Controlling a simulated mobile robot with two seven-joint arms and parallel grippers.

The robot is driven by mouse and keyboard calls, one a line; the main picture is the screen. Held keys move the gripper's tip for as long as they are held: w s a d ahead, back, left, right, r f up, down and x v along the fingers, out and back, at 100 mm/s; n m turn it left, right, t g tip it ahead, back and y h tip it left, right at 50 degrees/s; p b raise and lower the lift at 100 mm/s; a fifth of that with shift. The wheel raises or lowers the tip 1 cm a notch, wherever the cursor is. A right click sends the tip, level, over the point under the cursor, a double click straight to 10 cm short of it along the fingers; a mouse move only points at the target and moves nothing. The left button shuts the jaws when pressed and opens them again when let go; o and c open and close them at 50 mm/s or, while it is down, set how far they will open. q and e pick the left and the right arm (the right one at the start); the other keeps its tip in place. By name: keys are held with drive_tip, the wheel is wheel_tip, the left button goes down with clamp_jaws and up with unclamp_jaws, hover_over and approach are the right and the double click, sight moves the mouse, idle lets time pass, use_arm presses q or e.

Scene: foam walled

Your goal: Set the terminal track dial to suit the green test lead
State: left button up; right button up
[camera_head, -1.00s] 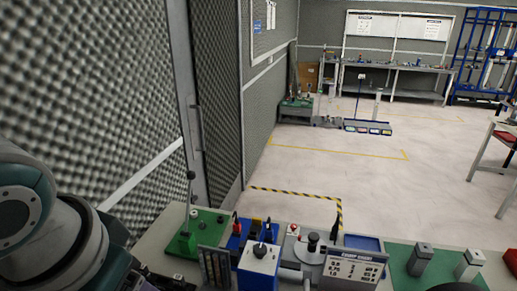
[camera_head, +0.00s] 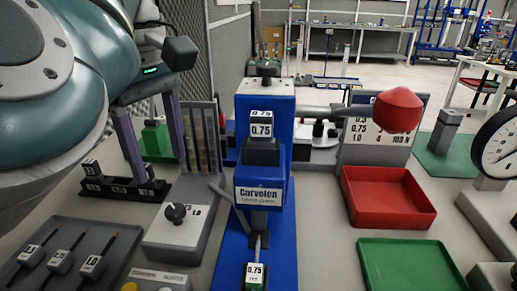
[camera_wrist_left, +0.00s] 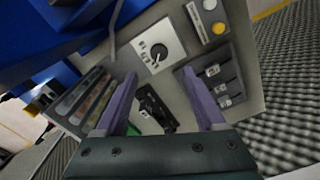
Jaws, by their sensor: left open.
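A grey box with a black pointer dial (camera_head: 176,212) stands left of the blue press (camera_head: 262,185); the dial also shows in the left wrist view (camera_wrist_left: 158,52). Its scale is too small to read surely. The press shows 0.75 in its window. My left gripper (camera_head: 160,168), also in the left wrist view (camera_wrist_left: 160,75), is open and empty, pointing down behind the dial box. My right gripper is out of view.
A black rack with labelled blocks (camera_head: 122,190) lies near the left fingers. An upright panel of coloured strips (camera_head: 201,140) stands behind the dial. A grey tray (camera_head: 75,225) holds three labelled pieces. A red tray (camera_head: 388,205), green tray (camera_head: 412,270) and red-knobbed lever (camera_head: 398,110) are right.

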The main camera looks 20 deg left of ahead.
sight(174, 209)
use_arm(q)
wheel_tip(174, 209, down, 10)
drive_tip(key=shift+d+b, duration=0.1)
drive_tip(key=shift+b, duration=0.5)
clamp_jaws()
idle(0.4)
